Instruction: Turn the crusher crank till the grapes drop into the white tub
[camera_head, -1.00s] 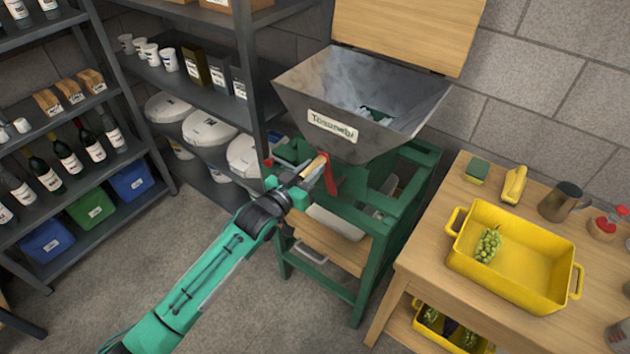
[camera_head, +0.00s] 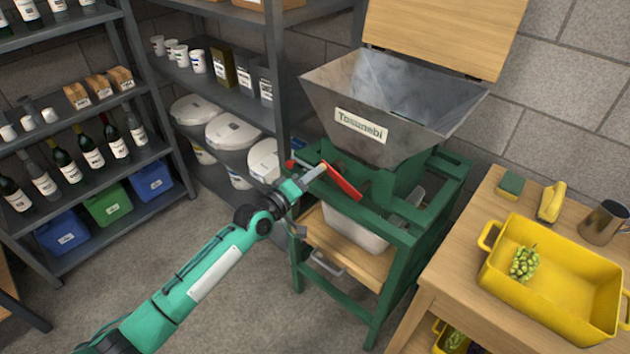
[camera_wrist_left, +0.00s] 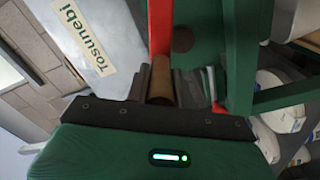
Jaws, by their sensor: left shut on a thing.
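The crusher's grey metal hopper (camera_head: 385,110) sits on a green frame (camera_head: 440,200); no grapes show in the part of its inside that I see. My left gripper (camera_head: 314,174) is shut on the wooden handle of the red crank (camera_head: 343,183). In the left wrist view the brown handle (camera_wrist_left: 160,82) is between the fingers, with the red crank arm (camera_wrist_left: 160,32) beyond. The crank arm slopes down to the right from the grip. The white tub (camera_head: 355,230) stands under the hopper on a wooden shelf, its inside mostly hidden. My right gripper is not in view.
A yellow crate (camera_head: 510,290) with a bunch of green grapes (camera_head: 523,262) stands on the wooden table (camera_head: 450,265) at right. A sponge (camera_head: 510,185) and a metal jug (camera_head: 603,222) are behind it. Shelves with bottles and bins (camera_head: 108,203) stand at left.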

